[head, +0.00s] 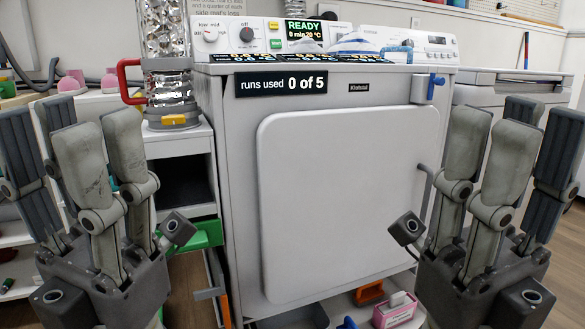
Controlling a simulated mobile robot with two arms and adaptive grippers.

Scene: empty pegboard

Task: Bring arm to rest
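My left gripper (78,140) stands at the left of the head view, its grey fingers pointing up and spread apart with nothing between them. My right gripper (510,140) stands at the right in much the same pose, also open and empty. Both are in front of a white cabinet-like machine (345,200) with a closed front door, and neither is seen holding anything. My arms behind the gripper palms are mostly hidden below the picture edge.
The machine's top panel has knobs and a display (302,35) reading READY. A shiny ribbed duct (166,60) with a red handle (127,82) stands left of it. A pink box (396,311) lies low at the front right. Between my grippers there is free room.

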